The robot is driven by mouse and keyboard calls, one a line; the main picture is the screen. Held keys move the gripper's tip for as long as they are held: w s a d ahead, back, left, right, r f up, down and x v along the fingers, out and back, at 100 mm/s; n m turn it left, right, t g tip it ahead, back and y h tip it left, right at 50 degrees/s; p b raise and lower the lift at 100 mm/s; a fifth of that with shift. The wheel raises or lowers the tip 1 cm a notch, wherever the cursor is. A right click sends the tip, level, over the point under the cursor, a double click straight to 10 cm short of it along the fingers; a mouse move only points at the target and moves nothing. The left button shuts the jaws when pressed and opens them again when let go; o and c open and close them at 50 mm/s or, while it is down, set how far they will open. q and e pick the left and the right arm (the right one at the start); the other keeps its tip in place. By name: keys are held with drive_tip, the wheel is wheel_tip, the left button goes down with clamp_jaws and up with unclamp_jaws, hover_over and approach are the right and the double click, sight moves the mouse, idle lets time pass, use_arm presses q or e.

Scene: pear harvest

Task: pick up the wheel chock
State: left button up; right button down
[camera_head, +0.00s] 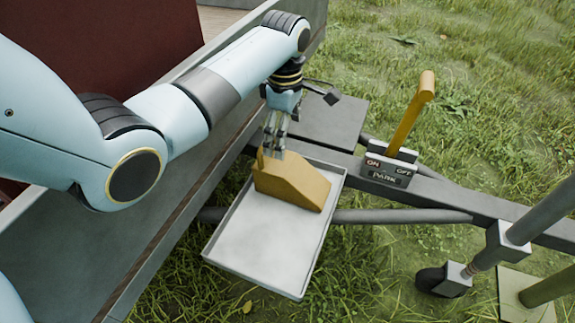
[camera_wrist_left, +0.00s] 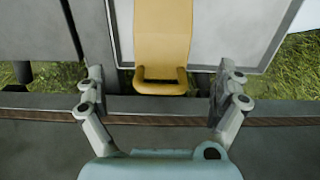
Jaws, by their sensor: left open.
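The wheel chock (camera_head: 292,183) is a yellow wedge lying on a shallow grey tray (camera_head: 262,246), near the tray's far end. A small handle stands at its tall left end. In the left wrist view the chock (camera_wrist_left: 162,40) shows with its handle (camera_wrist_left: 161,77) toward the gripper. My left gripper (camera_head: 274,150) points down at the chock's tall end in the head view. In the left wrist view its two fingers (camera_wrist_left: 160,92) are spread wide with the handle between and beyond them. No contact shows. My right gripper is not in view.
A trailer wall (camera_head: 150,235) runs along the left, close to the tray. A yellow parking lever (camera_head: 412,110) rises from an ON/OFF PARK box (camera_head: 390,168) right of the tray. A drawbar (camera_head: 450,197) and a small wheel (camera_head: 442,281) lie further right. Grass surrounds them.

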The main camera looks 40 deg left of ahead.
sight(287, 164)
use_arm(q)
wheel_tip(287, 164, down, 3)
drive_tip(key=shift+s+f+b, duration=0.1)
drive_tip(key=shift+s+b, duration=0.05)
drive_tip(key=shift+b, duration=0.3)
drive_tip(key=shift+f, duration=0.25)
drive_tip(key=f+b, duration=0.2)
drive_tip(key=f, duration=0.3)
drive_tip(key=shift+d+b, duration=0.25)
drive_tip(key=shift+b, duration=0.15)
drive_tip(key=shift+f, duration=0.2)
drive_tip(key=shift+r, duration=0.15)
drive_tip(key=c, duration=1.6)
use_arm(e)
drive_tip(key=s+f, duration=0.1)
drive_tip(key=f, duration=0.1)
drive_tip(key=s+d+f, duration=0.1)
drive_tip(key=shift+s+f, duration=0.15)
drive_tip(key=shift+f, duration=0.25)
